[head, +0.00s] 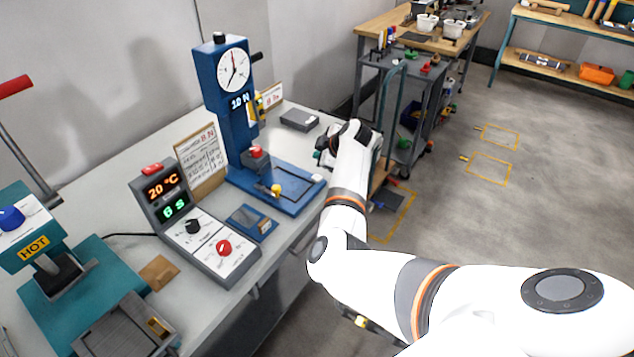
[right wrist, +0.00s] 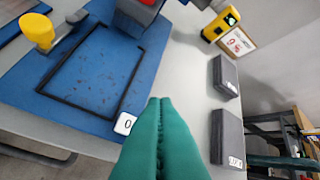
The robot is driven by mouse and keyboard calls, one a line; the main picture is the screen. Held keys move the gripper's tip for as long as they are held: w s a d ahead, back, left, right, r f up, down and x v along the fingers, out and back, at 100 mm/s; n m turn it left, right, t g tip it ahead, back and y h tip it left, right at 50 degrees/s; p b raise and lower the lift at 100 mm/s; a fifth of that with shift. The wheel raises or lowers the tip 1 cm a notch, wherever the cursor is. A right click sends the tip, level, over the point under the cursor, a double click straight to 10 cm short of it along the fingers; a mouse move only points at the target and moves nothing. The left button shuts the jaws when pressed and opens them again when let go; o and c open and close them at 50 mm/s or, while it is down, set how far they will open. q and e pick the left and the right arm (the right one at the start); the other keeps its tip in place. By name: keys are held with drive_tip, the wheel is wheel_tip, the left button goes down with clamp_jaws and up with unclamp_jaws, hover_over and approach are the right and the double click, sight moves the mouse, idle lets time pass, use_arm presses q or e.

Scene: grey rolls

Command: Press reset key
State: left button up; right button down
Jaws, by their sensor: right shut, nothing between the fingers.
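A blue test stand (head: 228,90) with a round dial and a display reading 10 N stands on the bench. In the right wrist view, a small white key marked 0 (right wrist: 125,123) sits at the edge of its blue base plate (right wrist: 70,85). I see no key labelled reset. My right gripper (right wrist: 158,99) has green fingers shut together and empty. The fingers are just right of the key in that view; I cannot tell their height above it. In the head view my right gripper (head: 322,152) is beside the stand's base, partly hidden by my arm. My left gripper is out of view.
A controller (head: 195,227) showing 20 °C and 6 S stands left of the stand. A teal HOT press (head: 75,290) is at the far left. Dark grey blocks (right wrist: 226,76) lie right of the fingers. A yellow knob (right wrist: 37,30) rises from the base plate.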

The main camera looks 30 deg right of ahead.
drive_tip(key=b, duration=0.3)
hover_over(314, 175)
drive_tip(key=s, duration=0.3)
drive_tip(key=f, duration=0.4)
drive_tip(key=shift+w+d+f, duration=0.15)
drive_tip(key=shift+w+f, duration=0.1)
drive_tip(key=shift+f, duration=0.6)
drive_tip(key=shift+f, duration=0.1)
idle(0.4)
drive_tip(key=shift+f+b, duration=0.3)
drive_tip(key=shift+b, duration=0.1)
drive_tip(key=shift+f+b, duration=0.3)
drive_tip(key=shift+f, duration=0.2)
idle(0.8)
drive_tip(key=shift+r, duration=0.1)
drive_tip(key=shift+r+p, duration=0.8)
drive_tip(key=shift+p, duration=0.05)
